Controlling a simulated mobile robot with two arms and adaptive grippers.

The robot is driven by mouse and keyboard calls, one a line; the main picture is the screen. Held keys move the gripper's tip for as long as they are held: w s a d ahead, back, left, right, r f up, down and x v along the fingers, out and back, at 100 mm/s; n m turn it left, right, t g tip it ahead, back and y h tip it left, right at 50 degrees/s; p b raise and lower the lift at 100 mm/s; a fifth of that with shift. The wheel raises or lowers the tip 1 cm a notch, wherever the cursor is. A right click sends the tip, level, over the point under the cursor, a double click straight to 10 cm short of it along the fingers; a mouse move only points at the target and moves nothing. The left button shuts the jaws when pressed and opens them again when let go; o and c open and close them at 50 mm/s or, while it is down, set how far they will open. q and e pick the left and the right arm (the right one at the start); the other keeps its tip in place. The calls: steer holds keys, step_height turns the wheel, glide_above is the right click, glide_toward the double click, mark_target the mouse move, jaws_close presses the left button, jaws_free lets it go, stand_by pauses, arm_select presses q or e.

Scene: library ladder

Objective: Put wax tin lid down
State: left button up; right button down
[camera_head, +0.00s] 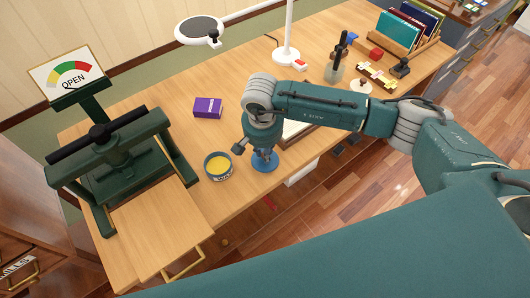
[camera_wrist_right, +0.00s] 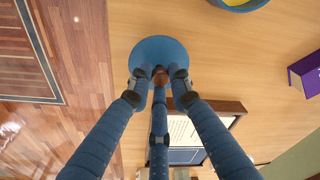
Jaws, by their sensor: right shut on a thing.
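The wax tin lid (camera_head: 265,163) is a round blue disc close to the tabletop, right of the open wax tin (camera_head: 218,166) with its yellow wax. In the right wrist view, the lid (camera_wrist_right: 157,47) lies flat with a brown knob (camera_wrist_right: 160,77). My right gripper (camera_wrist_right: 160,80) has its blue fingers closed around this knob. In the head view, my right gripper (camera_head: 262,152) points down onto the lid. I cannot tell whether the lid touches the table. My left gripper is not in view.
A green press (camera_head: 115,165) stands left on the wooden desk (camera_head: 245,105). A purple box (camera_head: 208,107) lies behind the tin. A framed sheet (camera_wrist_right: 205,128) lies beside the gripper. The desk's front edge is near the lid. A lamp (camera_head: 289,45) stands at the back.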

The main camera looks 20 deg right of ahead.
steer(key=shift+f, duration=0.9)
steer(key=c, duration=2)
jaws_free()
steer(key=o, duration=0.4)
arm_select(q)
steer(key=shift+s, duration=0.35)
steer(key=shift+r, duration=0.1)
